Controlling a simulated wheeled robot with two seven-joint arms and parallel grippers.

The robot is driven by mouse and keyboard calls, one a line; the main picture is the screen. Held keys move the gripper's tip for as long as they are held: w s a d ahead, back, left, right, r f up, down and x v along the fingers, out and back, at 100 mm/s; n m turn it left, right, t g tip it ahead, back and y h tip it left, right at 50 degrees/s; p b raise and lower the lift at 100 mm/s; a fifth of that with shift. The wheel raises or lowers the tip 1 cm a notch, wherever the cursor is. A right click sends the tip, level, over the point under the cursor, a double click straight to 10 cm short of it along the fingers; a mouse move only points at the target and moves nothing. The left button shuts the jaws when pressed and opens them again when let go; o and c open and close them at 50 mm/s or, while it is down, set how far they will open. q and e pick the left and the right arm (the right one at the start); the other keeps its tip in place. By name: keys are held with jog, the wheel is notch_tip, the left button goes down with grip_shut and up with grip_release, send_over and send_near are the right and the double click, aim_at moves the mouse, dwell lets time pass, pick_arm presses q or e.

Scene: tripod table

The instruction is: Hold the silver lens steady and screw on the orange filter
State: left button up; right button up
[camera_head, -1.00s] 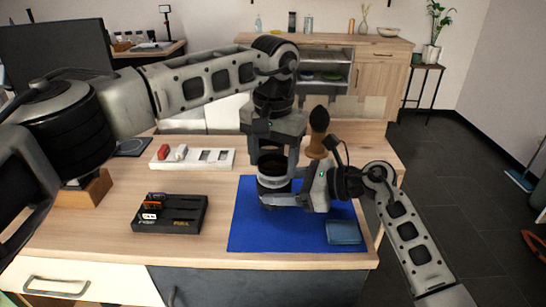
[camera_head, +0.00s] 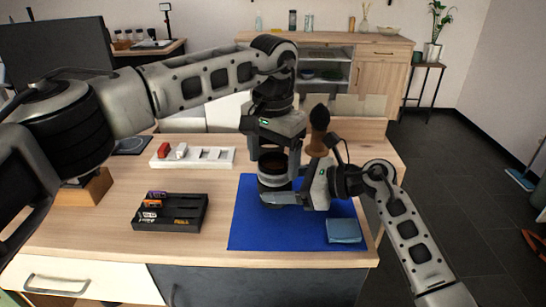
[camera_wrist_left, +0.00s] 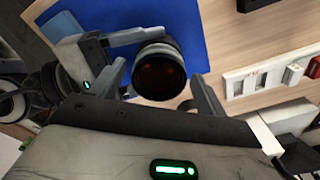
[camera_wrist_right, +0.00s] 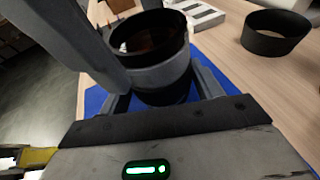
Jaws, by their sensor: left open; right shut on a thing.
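The silver lens (camera_head: 272,184) stands on the blue mat (camera_head: 245,225), with its lower part hidden by my right gripper. In the right wrist view, my right gripper (camera_wrist_right: 165,95) is shut around the lens (camera_wrist_right: 160,75). A dark ring with amber glass, the orange filter (camera_wrist_right: 150,38), sits at the lens's top; I cannot tell how far it is threaded. The left wrist view looks down on the amber glass (camera_wrist_left: 158,75). My left gripper (camera_wrist_left: 158,88) is open above it, with one finger on each side; contact is not clear.
A dark ring (camera_wrist_right: 275,32) stands on the table beside the mat. A black case (camera_head: 170,213) with small items and a white tray (camera_head: 195,157) lie to the left. A folded blue cloth (camera_head: 343,231) lies on the mat. A brush (camera_head: 319,120) stands behind.

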pick_arm(q)
jog(key=n, duration=0.5)
jog(key=shift+d, duration=0.2)
jog(key=n, duration=0.6)
jog(key=shift+d, duration=0.2)
jog(key=c, duration=1)
jog(key=o, duration=1.5)
jog(key=shift+r, duration=0.15)
jog(key=shift+r, duration=3.4)
jog(key=shift+c, duration=0.5)
